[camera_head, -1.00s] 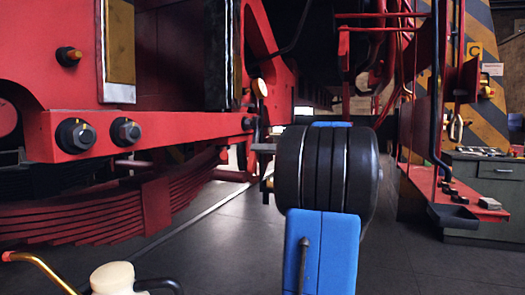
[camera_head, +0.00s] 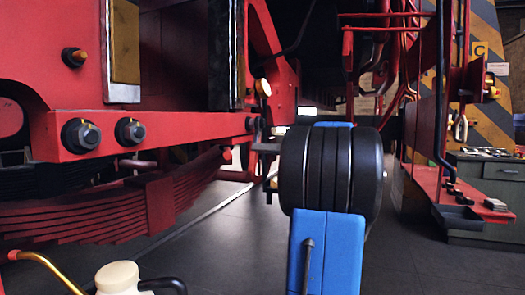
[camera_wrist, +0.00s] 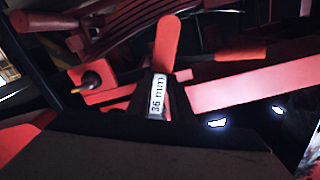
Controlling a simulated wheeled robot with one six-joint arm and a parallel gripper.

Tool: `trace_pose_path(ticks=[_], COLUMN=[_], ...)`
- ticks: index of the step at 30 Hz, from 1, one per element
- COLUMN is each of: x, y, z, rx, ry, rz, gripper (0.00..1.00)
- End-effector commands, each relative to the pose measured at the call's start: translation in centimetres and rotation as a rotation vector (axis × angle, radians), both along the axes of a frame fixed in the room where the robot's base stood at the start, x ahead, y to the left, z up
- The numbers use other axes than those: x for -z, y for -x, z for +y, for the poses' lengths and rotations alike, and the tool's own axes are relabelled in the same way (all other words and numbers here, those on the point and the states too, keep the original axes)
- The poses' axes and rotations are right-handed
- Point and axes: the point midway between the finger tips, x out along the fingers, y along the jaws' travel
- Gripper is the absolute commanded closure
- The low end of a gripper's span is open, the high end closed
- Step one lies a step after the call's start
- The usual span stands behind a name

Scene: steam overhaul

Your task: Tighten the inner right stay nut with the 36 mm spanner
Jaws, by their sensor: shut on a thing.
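The 36 mm spanner (camera_wrist: 158,93) shows in the wrist view by its white "36 mm" label, pointing away from my gripper (camera_wrist: 160,124). My gripper is shut on it; the fingers are dark and hard to make out. In the head view my own arm hides most of the gripper and the spanner. Two dark hex nuts (camera_head: 81,136) and (camera_head: 130,131) sit side by side on a red beam at the left, apart from the gripper. A further dark nut (camera_head: 250,123) is at the beam's right end. I cannot tell which is the inner right stay nut.
A red leaf spring (camera_head: 90,213) lies below the beam. A cream-topped can with a brass spout (camera_head: 118,276) stands at the lower left. The grey floor between is clear.

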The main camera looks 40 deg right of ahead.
Motion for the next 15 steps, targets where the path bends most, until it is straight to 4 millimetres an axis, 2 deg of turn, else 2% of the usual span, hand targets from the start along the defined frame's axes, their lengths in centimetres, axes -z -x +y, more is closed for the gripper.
trace_pose_path(ticks=[15], x=[-0.08], y=[-0.80], z=[0.33], rx=[0.000], ry=[0.001], rz=[-0.001], gripper=[1.00])
